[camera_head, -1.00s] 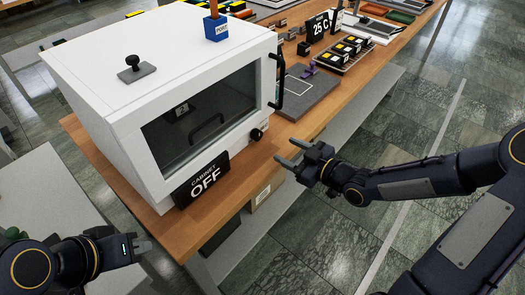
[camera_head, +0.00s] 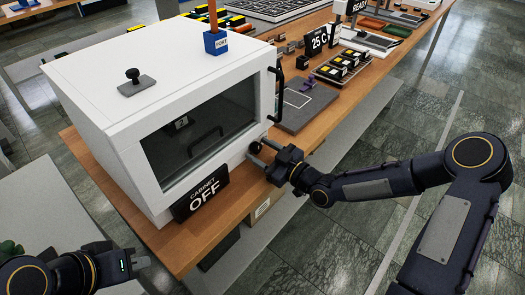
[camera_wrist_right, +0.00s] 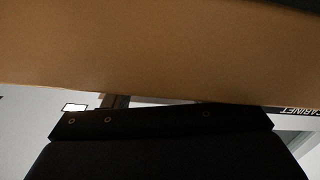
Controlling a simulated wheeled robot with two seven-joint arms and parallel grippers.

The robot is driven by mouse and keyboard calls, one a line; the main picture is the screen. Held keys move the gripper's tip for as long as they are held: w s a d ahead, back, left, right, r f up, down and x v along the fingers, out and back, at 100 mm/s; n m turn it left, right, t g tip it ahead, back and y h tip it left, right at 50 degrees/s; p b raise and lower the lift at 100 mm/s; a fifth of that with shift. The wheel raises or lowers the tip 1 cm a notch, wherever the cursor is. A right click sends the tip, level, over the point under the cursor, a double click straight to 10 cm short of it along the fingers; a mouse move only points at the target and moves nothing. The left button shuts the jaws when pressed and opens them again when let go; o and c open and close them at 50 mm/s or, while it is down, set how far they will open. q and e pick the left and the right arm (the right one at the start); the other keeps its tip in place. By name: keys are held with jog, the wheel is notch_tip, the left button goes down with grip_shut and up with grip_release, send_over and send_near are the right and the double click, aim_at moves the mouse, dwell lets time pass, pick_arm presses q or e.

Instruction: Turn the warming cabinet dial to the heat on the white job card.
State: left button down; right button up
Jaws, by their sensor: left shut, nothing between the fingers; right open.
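The white warming cabinet (camera_head: 110,110) stands on the wooden bench with its glass door shut. Its small black dial (camera_head: 256,147) is on the lower right of the front, partly hidden by my right gripper. A black sign (camera_head: 201,194) at the front reads "CABINET OFF". My right gripper (camera_head: 258,152) is open, its fingertips at the dial; I cannot tell whether they touch it. In the right wrist view the sign's edge (camera_wrist_right: 300,111) shows upside down, and the dial is not visible. My left gripper (camera_head: 142,261) is shut and empty at lower left. I cannot make out a white job card.
A blue pot (camera_head: 215,42) and a black-knobbed plate (camera_head: 136,83) sit on the cabinet. The bench's front edge is below my right gripper.

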jog(key=c, duration=1)
jog(key=shift+o, duration=0.2)
jog(key=shift+f+m+b, duration=0.2)
jog(key=shift+m+b, duration=0.5)
jog(key=shift+b, duration=0.1)
jog(key=shift+m+b, duration=0.3)
jog(key=shift+m, duration=0.3)
jog(key=shift+r+m, duration=0.2)
jog(key=shift+m, duration=0.6)
jog(key=o, duration=1)
jog(key=shift+c, duration=0.2)
